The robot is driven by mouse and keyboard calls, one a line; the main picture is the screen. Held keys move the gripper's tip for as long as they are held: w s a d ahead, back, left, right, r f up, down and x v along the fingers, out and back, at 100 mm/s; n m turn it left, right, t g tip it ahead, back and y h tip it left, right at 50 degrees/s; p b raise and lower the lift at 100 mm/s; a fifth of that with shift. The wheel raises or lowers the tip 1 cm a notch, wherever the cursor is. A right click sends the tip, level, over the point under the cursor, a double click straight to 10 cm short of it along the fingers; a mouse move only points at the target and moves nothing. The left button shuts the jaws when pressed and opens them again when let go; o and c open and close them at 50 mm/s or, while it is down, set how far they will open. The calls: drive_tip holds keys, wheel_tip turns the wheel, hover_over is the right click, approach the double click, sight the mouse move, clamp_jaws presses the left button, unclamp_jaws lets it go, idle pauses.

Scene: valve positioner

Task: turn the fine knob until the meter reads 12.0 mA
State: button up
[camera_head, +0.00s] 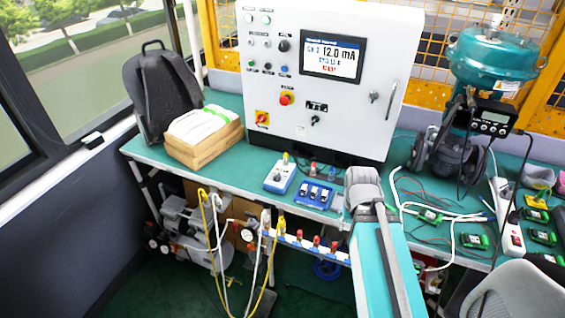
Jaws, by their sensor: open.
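A blue-and-white box with a knob (280,176) stands on the green bench in front of the cabinet. The cabinet also carries a black knob (284,46). No label shows which knob is the fine one. My teal and grey arm reaches up from the bottom toward the bench, right of the blue box. My gripper's fingers do not show.
A blue switch box (314,194) stands beside the knob box. A wooden crate (204,148) and black bag (160,92) are at left. A teal valve actuator (492,55) with a small display unit (494,119) stands at right. Cables and a power strip (508,222) clutter the right bench.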

idle(0.5)
drive_tip(key=o, duration=0.3)
drive_tip(key=shift+c, duration=1)
drive_tip(key=shift+a, duration=0.1)
